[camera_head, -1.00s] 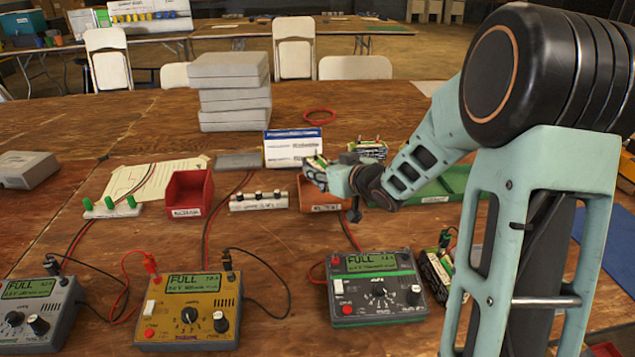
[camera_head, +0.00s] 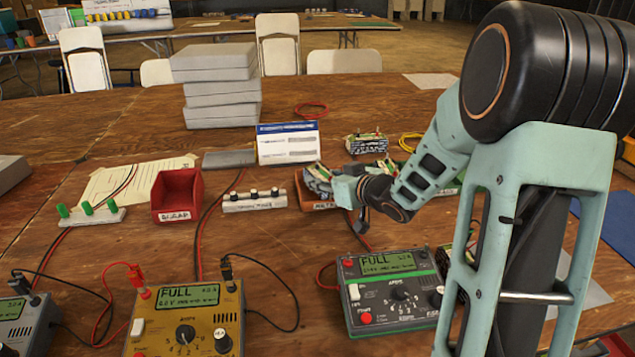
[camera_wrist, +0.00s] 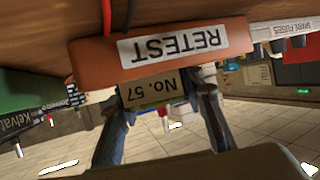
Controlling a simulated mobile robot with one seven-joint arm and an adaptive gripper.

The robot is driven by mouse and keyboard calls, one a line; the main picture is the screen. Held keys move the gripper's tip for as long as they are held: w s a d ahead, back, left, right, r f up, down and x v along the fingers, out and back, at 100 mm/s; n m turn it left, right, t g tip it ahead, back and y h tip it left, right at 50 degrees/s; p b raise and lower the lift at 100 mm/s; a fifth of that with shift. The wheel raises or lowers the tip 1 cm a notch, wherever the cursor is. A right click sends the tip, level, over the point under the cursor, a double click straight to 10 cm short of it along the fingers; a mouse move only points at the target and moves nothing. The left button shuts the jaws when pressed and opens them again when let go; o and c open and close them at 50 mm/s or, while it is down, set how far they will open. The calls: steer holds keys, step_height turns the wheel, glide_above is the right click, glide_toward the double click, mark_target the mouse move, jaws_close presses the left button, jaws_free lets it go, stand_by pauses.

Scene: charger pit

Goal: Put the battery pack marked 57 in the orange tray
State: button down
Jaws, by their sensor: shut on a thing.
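The battery pack marked No. 57 (camera_wrist: 152,92) is between my gripper's fingers (camera_wrist: 160,112) in the wrist view, where the scene appears upside down. In the head view the pack (camera_head: 317,172) is small and partly hidden by my gripper (camera_head: 332,182), which is shut on it. The orange tray (camera_head: 303,190) is directly under the pack there, its label partly covered by my gripper. In the wrist view the tray's RETEST wall (camera_wrist: 95,62) adjoins the pack's edge. I cannot tell whether the pack is above the rim or partly inside.
A red bin (camera_head: 177,196) and a white terminal strip (camera_head: 254,201) stand left of the tray. A standing card (camera_head: 287,143) and another pack (camera_head: 367,144) are behind it. Meters (camera_head: 390,290) and cables are in front.

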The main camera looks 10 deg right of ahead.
steer(key=shift+r, duration=0.1)
steer(key=c, duration=1.3)
jaws_free()
steer(key=shift+s+f, duration=0.1)
steer(key=shift+f, duration=0.1)
steer(key=shift+r, duration=0.15)
steer(key=p+v, duration=0.2)
steer(key=v, duration=0.4)
steer(key=shift+s+d+r+p, duration=0.1)
steer(key=shift+d+p, duration=0.05)
steer(key=shift+p, duration=0.25)
steer(key=shift+s+d+r, duration=0.15)
steer(key=shift+s, duration=0.4)
